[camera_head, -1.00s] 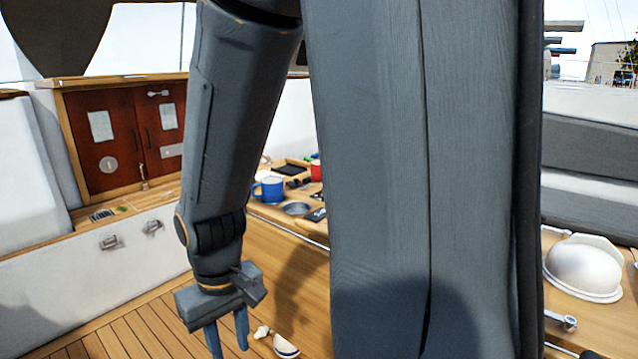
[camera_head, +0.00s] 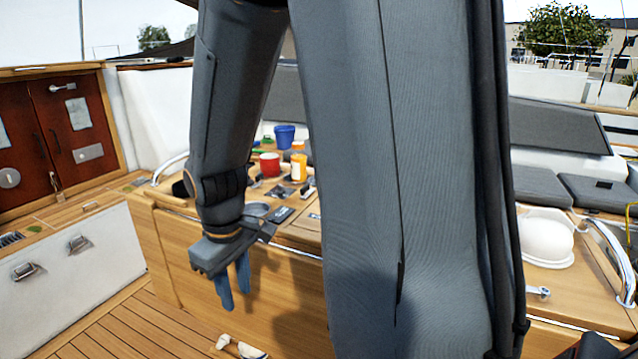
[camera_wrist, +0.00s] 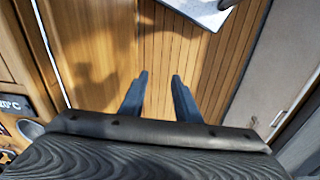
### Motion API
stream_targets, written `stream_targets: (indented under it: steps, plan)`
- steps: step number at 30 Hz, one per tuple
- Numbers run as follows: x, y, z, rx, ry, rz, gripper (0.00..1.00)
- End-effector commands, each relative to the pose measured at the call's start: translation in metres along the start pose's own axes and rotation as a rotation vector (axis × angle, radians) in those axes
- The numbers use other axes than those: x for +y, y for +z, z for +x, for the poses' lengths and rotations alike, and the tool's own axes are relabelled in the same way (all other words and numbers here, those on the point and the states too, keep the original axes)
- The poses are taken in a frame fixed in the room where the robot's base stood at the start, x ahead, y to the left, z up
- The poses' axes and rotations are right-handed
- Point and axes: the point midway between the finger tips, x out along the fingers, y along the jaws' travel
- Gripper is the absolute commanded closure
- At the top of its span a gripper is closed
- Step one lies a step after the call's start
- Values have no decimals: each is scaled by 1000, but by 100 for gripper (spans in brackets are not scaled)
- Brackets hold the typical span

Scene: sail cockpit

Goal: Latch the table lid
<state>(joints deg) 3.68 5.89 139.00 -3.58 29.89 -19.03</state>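The wooden table (camera_head: 170,240) stands beyond my arm, its front side facing me and its middle hidden behind my own column and arm. A small metal fitting (camera_head: 538,292) lies flat on the wood at its right end; I cannot tell whether it is the lid's latch or how it is set. My gripper (camera_head: 234,290) points down in front of the table's side, apart from it. In the wrist view my gripper (camera_wrist: 160,78) has its two fingers apart with nothing between them, above the deck planks.
Mugs, an orange-and-white bottle (camera_head: 298,165) and a metal bowl (camera_head: 257,210) stand on the table. A white locker (camera_head: 80,270) with metal latches stands left. A white object (camera_head: 240,347) lies on the deck.

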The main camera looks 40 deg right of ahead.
Motion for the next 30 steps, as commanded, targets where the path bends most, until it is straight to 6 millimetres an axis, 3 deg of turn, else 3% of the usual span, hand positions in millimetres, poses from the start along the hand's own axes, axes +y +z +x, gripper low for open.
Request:
stream_targets:
  steps: [3,9,15,21,25,30]
  plan:
    - [56,-34,-23,12,52,-267,70]
    - [149,-70,-52,-18,142,-701,70]
    - [240,-87,-73,-102,209,-1090,70]
    - [322,-86,-85,-224,227,-1441,70]
    - [353,-83,-89,-278,221,-1575,70]
    - [368,-80,-86,-305,212,-1639,70]
